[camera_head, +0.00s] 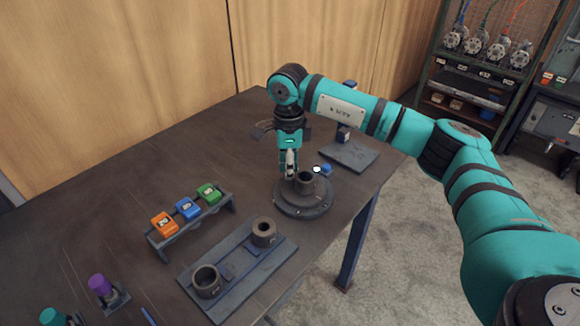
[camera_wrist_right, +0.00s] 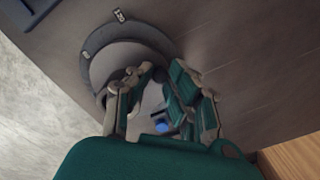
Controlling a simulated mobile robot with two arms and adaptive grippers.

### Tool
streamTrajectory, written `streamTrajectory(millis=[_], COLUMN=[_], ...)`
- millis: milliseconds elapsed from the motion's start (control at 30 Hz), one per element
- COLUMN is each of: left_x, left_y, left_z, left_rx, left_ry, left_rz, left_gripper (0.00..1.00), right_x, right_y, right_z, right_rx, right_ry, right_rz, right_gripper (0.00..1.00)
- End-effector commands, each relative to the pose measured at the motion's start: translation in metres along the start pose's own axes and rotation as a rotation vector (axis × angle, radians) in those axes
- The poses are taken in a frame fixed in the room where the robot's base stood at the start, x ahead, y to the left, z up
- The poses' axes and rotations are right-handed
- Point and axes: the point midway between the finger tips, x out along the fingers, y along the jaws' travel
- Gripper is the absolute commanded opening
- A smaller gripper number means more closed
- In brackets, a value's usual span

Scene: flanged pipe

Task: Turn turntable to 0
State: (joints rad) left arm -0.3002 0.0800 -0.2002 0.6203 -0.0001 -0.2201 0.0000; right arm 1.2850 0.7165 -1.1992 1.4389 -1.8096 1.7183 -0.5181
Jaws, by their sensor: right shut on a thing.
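The turntable (camera_head: 303,206) is a round dark grey disc near the right edge of the table, with a short dark pipe-like part (camera_head: 307,182) standing on it. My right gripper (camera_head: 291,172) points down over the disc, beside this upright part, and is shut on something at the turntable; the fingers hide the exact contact. In the right wrist view the fingers (camera_wrist_right: 160,105) cover much of the disc. A rim (camera_wrist_right: 100,45) around it carries pale number labels; one looks like 120, the other is too small to read surely. My left gripper is out of view.
A small blue object (camera_head: 326,169) lies just behind the turntable. A grey plate with an upright stand (camera_head: 350,154) is at back right. A tray (camera_head: 228,290) with two flanged pipe parts and a rack with orange, blue and green blocks (camera_head: 187,208) stand left. The table's back left is clear.

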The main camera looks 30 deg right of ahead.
Motion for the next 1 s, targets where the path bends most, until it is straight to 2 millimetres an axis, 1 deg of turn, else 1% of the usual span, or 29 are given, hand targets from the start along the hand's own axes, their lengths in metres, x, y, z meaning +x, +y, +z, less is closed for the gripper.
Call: streamTrajectory(millis=[33,500,533,700,1000], left_x=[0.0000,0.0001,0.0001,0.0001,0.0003], left_y=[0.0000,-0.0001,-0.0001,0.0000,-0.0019], left_z=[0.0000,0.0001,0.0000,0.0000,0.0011], left_rx=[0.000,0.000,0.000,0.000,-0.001], left_ry=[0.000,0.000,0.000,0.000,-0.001], left_rz=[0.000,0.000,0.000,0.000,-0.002], left_gripper=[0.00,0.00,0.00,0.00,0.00], right_x=[-0.0030,-0.0031,-0.0031,-0.0021,-0.0032], right_y=[-0.0012,-0.0008,-0.0008,-0.0003,-0.0001], right_z=[0.0019,0.0023,0.0023,0.0017,0.0011], right_rx=[-0.005,-0.011,-0.011,-0.011,-0.010], right_ry=[-0.007,-0.007,-0.007,-0.005,-0.003], right_rz=[-0.007,-0.006,-0.006,-0.004,-0.002], right_gripper=[0.00,0.00,0.18,0.40,0.40])
